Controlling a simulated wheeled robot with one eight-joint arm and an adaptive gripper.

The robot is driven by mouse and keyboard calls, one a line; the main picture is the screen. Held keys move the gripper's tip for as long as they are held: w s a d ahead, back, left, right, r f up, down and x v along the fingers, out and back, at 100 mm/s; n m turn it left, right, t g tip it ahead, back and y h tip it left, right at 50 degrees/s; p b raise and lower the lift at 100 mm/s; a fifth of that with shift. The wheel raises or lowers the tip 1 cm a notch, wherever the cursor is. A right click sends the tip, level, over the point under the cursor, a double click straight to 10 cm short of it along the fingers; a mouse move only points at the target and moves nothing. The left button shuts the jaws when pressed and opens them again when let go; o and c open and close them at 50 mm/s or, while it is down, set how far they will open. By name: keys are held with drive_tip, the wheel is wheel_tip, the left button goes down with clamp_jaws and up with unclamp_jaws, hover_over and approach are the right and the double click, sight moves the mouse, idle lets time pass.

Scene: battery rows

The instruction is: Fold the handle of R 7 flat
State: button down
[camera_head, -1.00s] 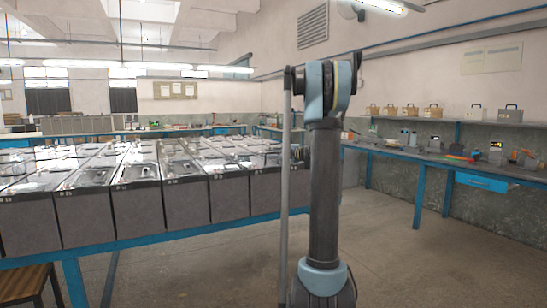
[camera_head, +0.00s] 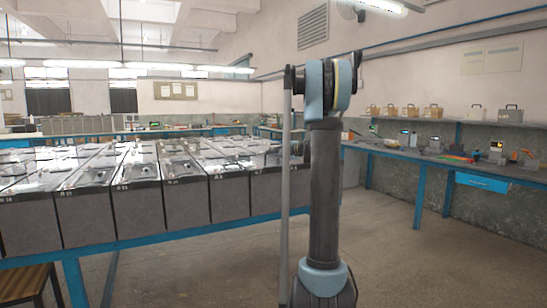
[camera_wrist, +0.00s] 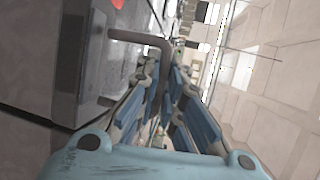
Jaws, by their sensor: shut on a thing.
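My gripper (camera_wrist: 163,78) shows in the wrist view with its two blue-padded fingers closed around a brown bent bar handle (camera_wrist: 140,37). The handle runs from the grey battery side (camera_wrist: 68,60) at the left, then bends down between the fingers. The part between the fingers is mostly hidden. In the head view the grey batteries (camera_head: 187,205) stand in rows on a blue-framed table. Their front labels are too small to read surely, so I cannot tell which one is R 7.
The blue table frame (camera_head: 150,240) carries the batteries. A wooden stool (camera_head: 25,283) stands at the lower left. A workbench (camera_head: 400,152) with tools and meters runs along the right wall, with a shelf of small cases above. The floor between is clear.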

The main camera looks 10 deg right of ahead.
drive_tip(key=shift+w+a+m+g+h, duration=0.25)
drive_tip(key=shift+w+m+g+h, duration=0.15)
drive_tip(key=shift+w+g+h, duration=0.5)
drive_tip(key=g, duration=0.1)
drive_tip(key=w+g, duration=0.1)
drive_tip(key=g, duration=0.1)
drive_tip(key=shift+w+a+f+m+h, duration=0.25)
drive_tip(key=shift+m+h, duration=0.15)
drive_tip(key=shift+w+a+f+m+g+h, duration=0.25)
drive_tip(key=shift+w+f+g+h, duration=0.25)
drive_tip(key=shift+g, duration=0.7)
drive_tip(key=shift+w+a+f+m+g+h, duration=0.1)
drive_tip(key=shift+w+f+m+g+h, duration=0.35)
drive_tip(key=shift+g, duration=0.75)
drive_tip(key=shift+w+r, duration=0.1)
drive_tip(key=shift+w, duration=0.1)
